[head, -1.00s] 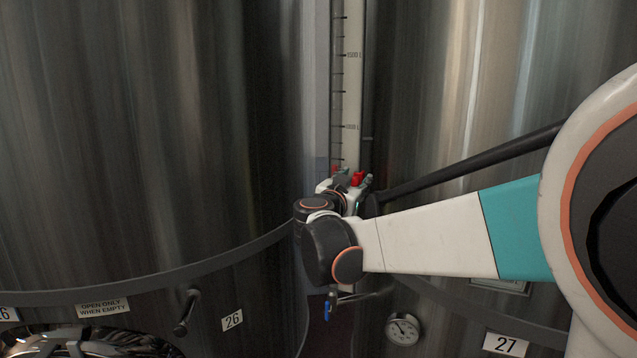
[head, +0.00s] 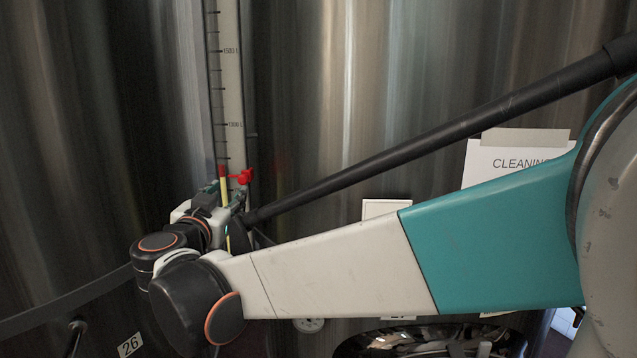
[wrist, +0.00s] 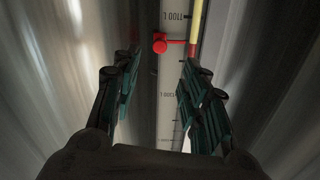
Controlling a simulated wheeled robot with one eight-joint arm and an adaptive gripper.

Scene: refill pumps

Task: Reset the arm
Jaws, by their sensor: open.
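My gripper (wrist: 157,95) is open in the wrist view, with its two teal-padded fingers apart and nothing between them that it holds. It faces a white level scale (wrist: 177,60) with black marks, which shows upside down there. A red valve handle (wrist: 162,43) sits beyond the fingertips. In the head view the scale (head: 229,90) runs up between two steel tanks, and the red handle (head: 241,176) is just above my wrist.
A steel tank (head: 90,130) stands left and another (head: 370,90) right, close on both sides of the scale. A "CLEANING" sheet (head: 512,165) shows behind my arm. A label reading 26 (head: 130,344) and a steel hatch (head: 425,340) are low down.

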